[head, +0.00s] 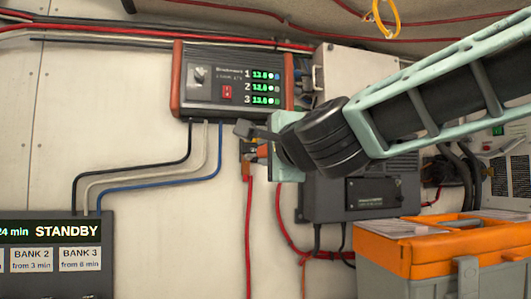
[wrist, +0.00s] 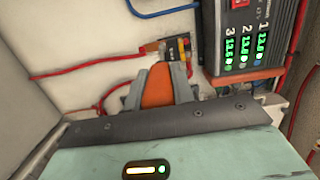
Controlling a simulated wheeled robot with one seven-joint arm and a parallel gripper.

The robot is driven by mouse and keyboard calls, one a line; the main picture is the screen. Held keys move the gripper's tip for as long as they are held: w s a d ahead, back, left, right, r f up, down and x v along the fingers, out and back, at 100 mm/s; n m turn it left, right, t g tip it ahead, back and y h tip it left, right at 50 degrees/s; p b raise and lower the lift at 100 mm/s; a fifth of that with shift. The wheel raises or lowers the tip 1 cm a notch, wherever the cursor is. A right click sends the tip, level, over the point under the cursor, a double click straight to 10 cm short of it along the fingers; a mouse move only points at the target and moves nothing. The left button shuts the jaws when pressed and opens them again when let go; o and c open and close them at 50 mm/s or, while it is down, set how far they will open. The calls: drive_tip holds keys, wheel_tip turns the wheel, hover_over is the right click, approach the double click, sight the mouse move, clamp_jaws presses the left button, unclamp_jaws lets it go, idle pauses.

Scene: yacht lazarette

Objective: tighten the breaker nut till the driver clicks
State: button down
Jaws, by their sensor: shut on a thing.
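My gripper (wrist: 158,90) is shut on an orange driver (wrist: 157,84), whose orange body shows between the two grey fingers in the wrist view. In the head view my gripper (head: 250,142) reaches in from the right, just below the charger box. The breaker (wrist: 173,47) is a small dark block with orange parts and red cables on the wall, just beyond the driver. In the head view the breaker is mostly hidden behind my gripper. The nut and the driver's tip are hidden, so I cannot tell whether they touch. A lit yellowish bar and a green dot show on the teal housing below the fingers.
The charger box (head: 228,80) with green readouts hangs just above my gripper. A grey unit (head: 360,190) is on the wall to the right, behind an orange-and-grey toolbox (head: 440,245). A STANDBY panel (head: 55,250) is at lower left. Red cables (head: 249,230) hang below the breaker.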

drive_tip(key=shift+a+v, duration=0.1)
drive_tip(key=shift+v, duration=0.9)
drive_tip(key=shift+a+v, duration=0.15)
drive_tip(key=shift+v, duration=0.85)
